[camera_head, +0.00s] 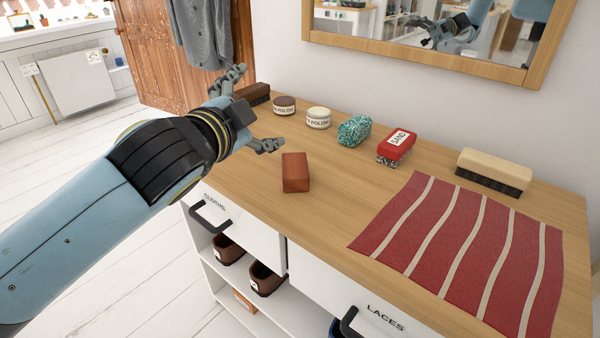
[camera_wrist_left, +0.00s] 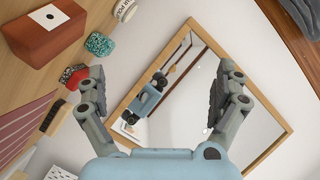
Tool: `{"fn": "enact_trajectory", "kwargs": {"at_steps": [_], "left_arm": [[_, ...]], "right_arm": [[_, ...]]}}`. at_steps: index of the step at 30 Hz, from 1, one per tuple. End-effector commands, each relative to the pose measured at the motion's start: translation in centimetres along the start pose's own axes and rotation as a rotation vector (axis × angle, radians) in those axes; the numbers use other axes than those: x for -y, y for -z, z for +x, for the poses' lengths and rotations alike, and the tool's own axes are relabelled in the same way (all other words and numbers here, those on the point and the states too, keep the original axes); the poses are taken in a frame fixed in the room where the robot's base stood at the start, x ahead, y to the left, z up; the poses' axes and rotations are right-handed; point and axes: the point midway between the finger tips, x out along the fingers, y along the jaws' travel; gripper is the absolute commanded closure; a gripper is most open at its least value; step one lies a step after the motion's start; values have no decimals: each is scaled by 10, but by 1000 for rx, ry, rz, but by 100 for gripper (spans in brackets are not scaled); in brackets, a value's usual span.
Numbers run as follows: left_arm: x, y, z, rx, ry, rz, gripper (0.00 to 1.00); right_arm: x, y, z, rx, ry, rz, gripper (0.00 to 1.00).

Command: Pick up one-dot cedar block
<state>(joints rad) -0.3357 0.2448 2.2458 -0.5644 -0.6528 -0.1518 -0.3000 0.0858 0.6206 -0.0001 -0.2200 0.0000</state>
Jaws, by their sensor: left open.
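The cedar block (camera_head: 295,172) is a reddish-brown block on the wooden dresser top, near its front edge above the drawer marked CLOTHS. In the left wrist view the block (camera_wrist_left: 40,42) is at the upper left, with a white label bearing a single dark dot. My left gripper (camera_head: 250,111) is open and empty, to the left of and above the block in the head view, apart from it. In the wrist view the left gripper's fingers (camera_wrist_left: 160,92) are spread wide, facing the mirror and wall. My right gripper is not in view.
Behind the block stand a dark brush (camera_head: 254,93), two polish tins (camera_head: 284,105) (camera_head: 318,118), a teal speckled lump (camera_head: 354,130) and a red SAND block (camera_head: 397,146). A pale brush (camera_head: 494,170) and a red striped cloth (camera_head: 465,250) lie right. A mirror (camera_head: 430,60) hangs behind.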

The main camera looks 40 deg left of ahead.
Motion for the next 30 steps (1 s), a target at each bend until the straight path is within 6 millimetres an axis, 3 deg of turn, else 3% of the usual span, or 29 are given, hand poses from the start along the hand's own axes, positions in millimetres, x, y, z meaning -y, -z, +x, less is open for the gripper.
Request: {"fn": "enact_trajectory", "kwargs": {"at_steps": [6,9,12,15,17,21,23,27,30], "left_arm": [[50,92,13,-383,237,346,0],[56,149,3,-636,364,622,0],[37,194,-12,-910,458,969,0],[-1,206,-22,-1161,480,1334,0],[-24,198,-21,-1298,451,1559,0],[-58,137,-3,-1558,236,2048,0],[-58,104,7,-1634,92,2213,0],[-40,41,22,-1735,-246,2444,0],[-27,16,24,-1763,-409,2507,0]], "right_arm": [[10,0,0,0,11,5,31],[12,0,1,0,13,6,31],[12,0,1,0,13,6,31],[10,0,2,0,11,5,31],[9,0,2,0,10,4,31],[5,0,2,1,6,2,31],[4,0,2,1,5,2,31],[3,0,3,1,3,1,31],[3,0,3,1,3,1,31]]}}
